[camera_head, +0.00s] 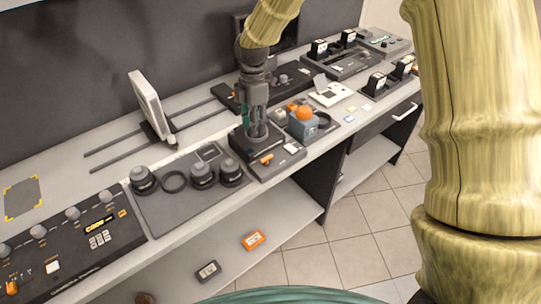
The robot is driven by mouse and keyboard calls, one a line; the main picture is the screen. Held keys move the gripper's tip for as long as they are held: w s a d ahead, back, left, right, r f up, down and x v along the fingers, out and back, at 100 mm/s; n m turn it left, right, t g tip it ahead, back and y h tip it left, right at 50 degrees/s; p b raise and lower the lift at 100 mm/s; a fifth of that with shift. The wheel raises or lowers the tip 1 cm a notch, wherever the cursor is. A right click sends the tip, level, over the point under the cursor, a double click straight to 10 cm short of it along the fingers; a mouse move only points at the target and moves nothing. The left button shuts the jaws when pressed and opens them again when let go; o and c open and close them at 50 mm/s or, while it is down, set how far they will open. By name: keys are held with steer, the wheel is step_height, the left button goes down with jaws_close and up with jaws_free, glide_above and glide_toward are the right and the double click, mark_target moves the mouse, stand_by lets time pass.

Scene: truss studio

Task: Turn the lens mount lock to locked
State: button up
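My gripper (257,124) points straight down at a dark plate-like unit (284,163) near the front edge of the bench. Its fingertips are at or just above a round dark part (263,137) on top of that unit, which looks like the lens mount. I cannot tell whether they touch it. The fingers hide part of the round part, and their gap is too small to read. A small orange lever or tab (266,159) lies on the unit's front left, with a pale label (291,148) to its right. The lock's setting is not readable.
Several dark lenses (203,174) stand on a grey mat (168,212) to the left. A blue-grey box with an orange ball (303,112) stands close right of the gripper. A white panel (150,103) stands behind left. A control panel (75,247) is front left.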

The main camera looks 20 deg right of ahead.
mark_target(267, 161)
steer(key=s+d+f+p, duration=0.1)
steer(key=f, duration=0.2)
steer(key=s+d+f+n+h+p, duration=0.1)
steer(key=f, duration=0.3)
steer(key=s+d+f+n+p, duration=0.1)
steer(key=f, duration=0.2)
steer(key=shift+s+d+f+g, duration=0.2)
steer(key=shift+d+f+g, duration=0.05)
steer(key=shift+g, duration=0.05)
jaws_close()
